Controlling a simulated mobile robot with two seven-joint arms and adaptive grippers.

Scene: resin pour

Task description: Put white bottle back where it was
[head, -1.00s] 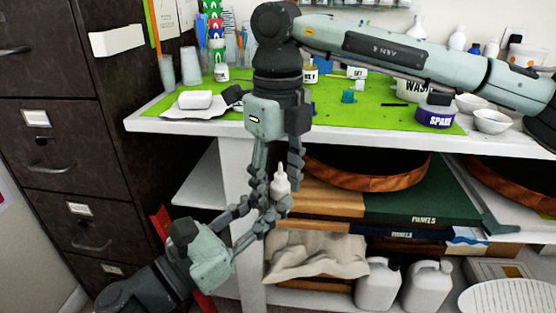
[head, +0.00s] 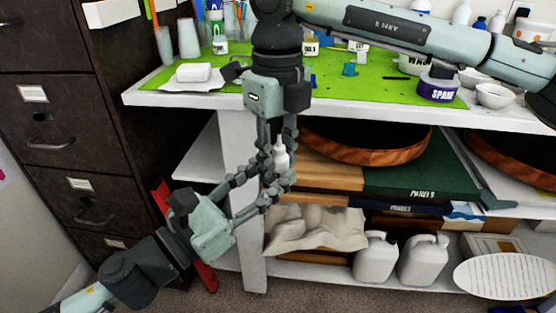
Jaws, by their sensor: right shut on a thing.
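The white bottle (head: 281,158) is small with a pointed nozzle and stands upright in the air in front of the bench. My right gripper (head: 279,163) points straight down from above, with its fingers closed on the bottle. My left gripper (head: 277,174) reaches up from the lower left. Its fingers are spread, with their tips beside the bottle and close to the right gripper's fingertips. The fingers hide parts of the bottle, and I cannot tell whether the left fingers touch it. The green mat (head: 385,88) lies on the white bench above and behind the grippers.
On the bench are a white block (head: 194,72) on paper, a purple SPARE tub (head: 438,88), white bowls (head: 495,95) and a small blue piece (head: 350,69). White jugs (head: 375,258) stand on the low shelf. A dark cabinet (head: 60,140) is at the left.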

